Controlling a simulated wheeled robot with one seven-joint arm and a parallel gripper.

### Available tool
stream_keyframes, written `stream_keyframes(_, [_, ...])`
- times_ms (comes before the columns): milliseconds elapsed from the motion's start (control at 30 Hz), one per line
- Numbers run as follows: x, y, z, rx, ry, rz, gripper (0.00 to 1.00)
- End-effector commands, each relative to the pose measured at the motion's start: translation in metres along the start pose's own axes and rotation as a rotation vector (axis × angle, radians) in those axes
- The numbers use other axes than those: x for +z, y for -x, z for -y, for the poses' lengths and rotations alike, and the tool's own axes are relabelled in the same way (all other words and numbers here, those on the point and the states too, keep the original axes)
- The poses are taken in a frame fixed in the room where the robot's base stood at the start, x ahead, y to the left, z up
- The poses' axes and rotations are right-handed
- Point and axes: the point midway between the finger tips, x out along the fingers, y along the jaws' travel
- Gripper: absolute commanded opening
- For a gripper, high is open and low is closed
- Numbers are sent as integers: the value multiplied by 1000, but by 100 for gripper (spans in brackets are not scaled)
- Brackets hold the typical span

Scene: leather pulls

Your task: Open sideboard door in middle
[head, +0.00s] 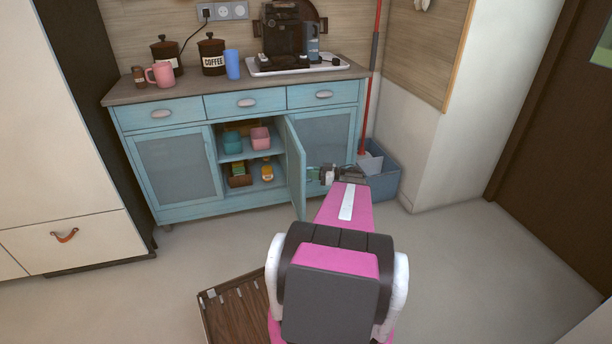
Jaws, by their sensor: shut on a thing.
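The light blue sideboard (182,213) stands against the back wall. Its middle door (294,168) is swung wide open, hinged on its right side and seen nearly edge-on. Behind it, the open compartment shows two shelves. My gripper (313,174) is at the outer face of this door, to its right, and is shut on the door's pull. The pull itself is hidden by the fingers and too small to make out.
Inside are a green bin (232,142), a pink bin (260,138), a brown box (239,178) and a jar (267,173). The right door (325,138) is closed. A blue-grey bin (383,184) with a red-handled tool stands right of the sideboard. The floor left of my arm is clear near the sideboard.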

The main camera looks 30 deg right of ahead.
Motion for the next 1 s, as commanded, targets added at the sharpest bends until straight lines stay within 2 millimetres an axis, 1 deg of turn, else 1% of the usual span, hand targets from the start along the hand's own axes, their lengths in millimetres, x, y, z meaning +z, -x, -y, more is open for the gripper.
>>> stream_keyframes(33, [-6,2,-3,6,-2,-16,0])
stream_keyframes(500, [-6,4,-5,7,-2,-15,0])
stream_keyframes(533, [-6,4,-5,7,-2,-15,24])
stream_keyframes(567, [-6,4,-5,7,-2,-15,33])
stream_keyframes(600, [-6,4,-4,6,-1,-15,36])
stream_keyframes(867, [-7,5,-2,3,1,-17,36])
stream_keyframes(1000, [-6,13,-2,4,1,-16,36])
